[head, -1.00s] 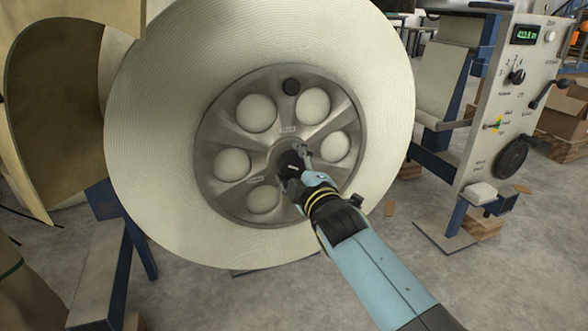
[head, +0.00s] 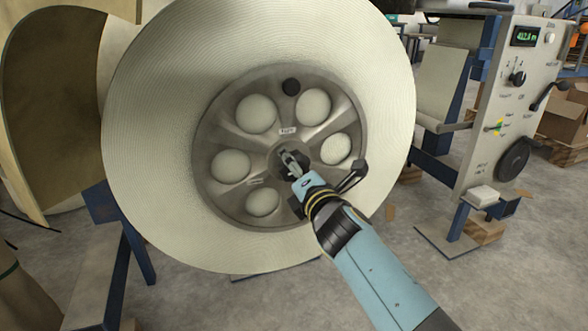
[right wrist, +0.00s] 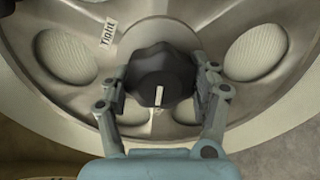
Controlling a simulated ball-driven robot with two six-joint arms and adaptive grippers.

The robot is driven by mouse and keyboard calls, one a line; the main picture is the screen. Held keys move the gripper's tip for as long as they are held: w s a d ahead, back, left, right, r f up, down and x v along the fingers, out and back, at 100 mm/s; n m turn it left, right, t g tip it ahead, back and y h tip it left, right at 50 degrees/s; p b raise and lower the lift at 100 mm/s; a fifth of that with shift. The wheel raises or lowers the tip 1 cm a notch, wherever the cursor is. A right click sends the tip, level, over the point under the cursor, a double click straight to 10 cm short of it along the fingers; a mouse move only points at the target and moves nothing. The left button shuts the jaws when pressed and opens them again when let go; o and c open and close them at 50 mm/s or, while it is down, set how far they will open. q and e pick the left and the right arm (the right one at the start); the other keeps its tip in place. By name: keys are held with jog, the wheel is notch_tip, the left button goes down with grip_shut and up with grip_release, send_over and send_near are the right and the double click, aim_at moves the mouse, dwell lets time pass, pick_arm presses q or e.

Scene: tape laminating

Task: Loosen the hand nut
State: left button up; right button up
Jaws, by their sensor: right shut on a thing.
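The hand nut (right wrist: 160,75) is a black lobed knob with a white mark, at the centre of the grey metal hub (head: 225,195). My right gripper (right wrist: 160,88) has a finger on each side of the nut and is shut on it. In the head view my right gripper (head: 288,160) reaches the hub centre from the lower right and hides much of the nut. A "Tight" label (right wrist: 108,32) is on the hub and shows upper left of the nut in the right wrist view. My left gripper is not in view.
The hub sits in a large cream tape roll (head: 150,150). A control panel (head: 500,110) with a display, knobs and a crank handle stands at the right. A cardboard box (head: 562,115) lies behind it. A blue-framed stand (head: 135,235) is at lower left.

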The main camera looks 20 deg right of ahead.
jog(key=shift+f+n, duration=0.1)
jog(key=shift+n, duration=0.6)
jog(key=o, duration=1.2)
jog(key=shift+c, duration=0.2)
jog(key=s, duration=1.2)
jog(key=shift+d, duration=0.2)
